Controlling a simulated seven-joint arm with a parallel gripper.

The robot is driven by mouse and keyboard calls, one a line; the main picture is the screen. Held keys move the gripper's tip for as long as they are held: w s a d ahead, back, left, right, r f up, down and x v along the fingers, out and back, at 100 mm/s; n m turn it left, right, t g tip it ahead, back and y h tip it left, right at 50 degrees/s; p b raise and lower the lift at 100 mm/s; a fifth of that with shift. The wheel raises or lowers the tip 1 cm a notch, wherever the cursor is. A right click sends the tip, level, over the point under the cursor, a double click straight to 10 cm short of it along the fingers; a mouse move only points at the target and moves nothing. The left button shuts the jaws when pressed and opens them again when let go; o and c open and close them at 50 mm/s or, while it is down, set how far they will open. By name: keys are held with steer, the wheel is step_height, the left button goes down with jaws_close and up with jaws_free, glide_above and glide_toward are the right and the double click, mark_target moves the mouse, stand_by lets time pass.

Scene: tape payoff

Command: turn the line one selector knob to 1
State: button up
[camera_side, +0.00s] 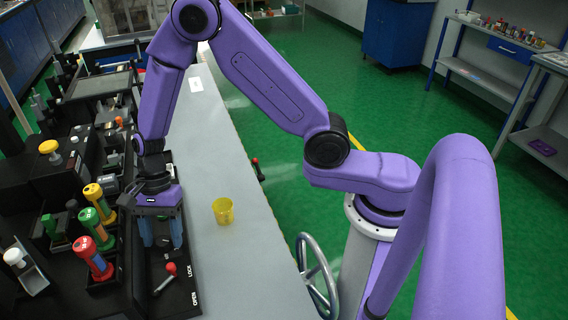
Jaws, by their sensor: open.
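My gripper (161,244) points down over the black panel (182,297) at the left of the grey bench. Its two blue-grey fingers are apart, with a gap between them and nothing seen held there. I cannot make out the line one selector knob or its markings; the gripper and wrist cover part of the panel. A small lever with a red ball (171,268) stands on the panel just below and right of the fingers, beside white words that read OPEN and LOCK.
Red (93,258), green (97,204) and yellow-topped (100,199) handles stand left of my gripper. A yellow-capped knob (48,147) and a white-headed lever (14,257) are further left.

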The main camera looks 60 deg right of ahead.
steer(key=m+t, duration=0.1)
steer(key=m, duration=0.3)
steer(key=shift+s+m+t, duration=0.15)
steer(key=shift+m+t, duration=0.15)
steer(key=shift+t, duration=0.1)
steer(key=shift+r+m, duration=0.15)
steer(key=shift+m, duration=0.15)
steer(key=d+v, duration=0.1)
steer(key=v, duration=1.6)
steer(key=s+d+n+h, duration=0.1)
steer(key=s+d+n, duration=0.3)
steer(key=s+n, duration=0.7)
steer(key=s+d+n+h, duration=0.2)
steer(key=s+d+n, duration=0.2)
steer(key=s+n, duration=0.6)
steer(key=f+n, duration=0.1)
steer(key=n, duration=0.5)
steer(key=shift+s+h, duration=0.3)
steer(key=shift+s, duration=0.1)
